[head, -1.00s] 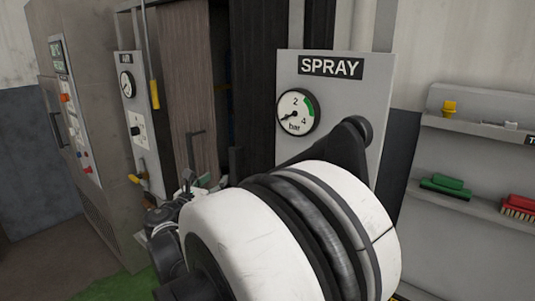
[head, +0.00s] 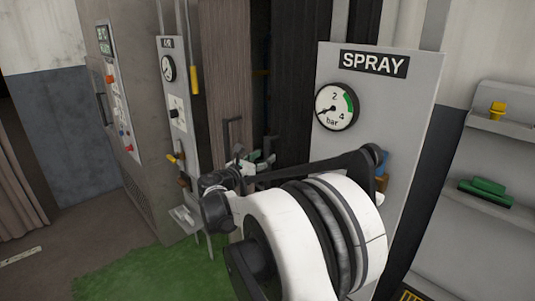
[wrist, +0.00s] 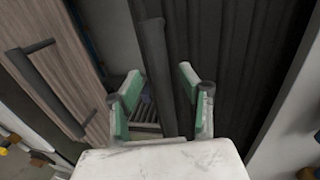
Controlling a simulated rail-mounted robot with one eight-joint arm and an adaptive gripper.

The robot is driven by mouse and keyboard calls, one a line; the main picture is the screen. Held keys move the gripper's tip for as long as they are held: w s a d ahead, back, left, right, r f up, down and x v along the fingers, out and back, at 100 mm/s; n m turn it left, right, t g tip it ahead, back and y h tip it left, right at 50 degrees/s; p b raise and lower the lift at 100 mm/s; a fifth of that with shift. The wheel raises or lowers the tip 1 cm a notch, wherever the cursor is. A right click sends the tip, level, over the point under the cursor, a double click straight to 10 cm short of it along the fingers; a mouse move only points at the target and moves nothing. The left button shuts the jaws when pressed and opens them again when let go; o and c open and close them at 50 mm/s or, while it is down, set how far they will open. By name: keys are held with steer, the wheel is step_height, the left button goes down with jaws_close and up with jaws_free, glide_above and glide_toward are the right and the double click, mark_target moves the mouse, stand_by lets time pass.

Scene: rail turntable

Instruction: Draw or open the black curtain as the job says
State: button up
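The black curtain (head: 287,80) hangs in folds in the opening left of the SPRAY panel. In the wrist view the curtain (wrist: 230,60) fills the right side, with a dark upright bar (wrist: 153,60) along its left edge. My gripper (wrist: 160,82) is open, its green-padded fingers apart on either side of the bar's line. I cannot tell whether they touch it. In the head view my gripper (head: 255,160) is small and partly hidden by my arm, in front of the opening.
A wood-grained panel (head: 226,70) with a black handle (wrist: 40,75) stands left of the curtain. The SPRAY panel (head: 400,110) with its gauge (head: 336,106) stands right. A grey cabinet (head: 135,130) is farther left. Green floor (head: 150,272) lies below; shelves (head: 490,150) are at right.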

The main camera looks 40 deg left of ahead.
steer(key=shift+w, duration=1.4)
jaws_close()
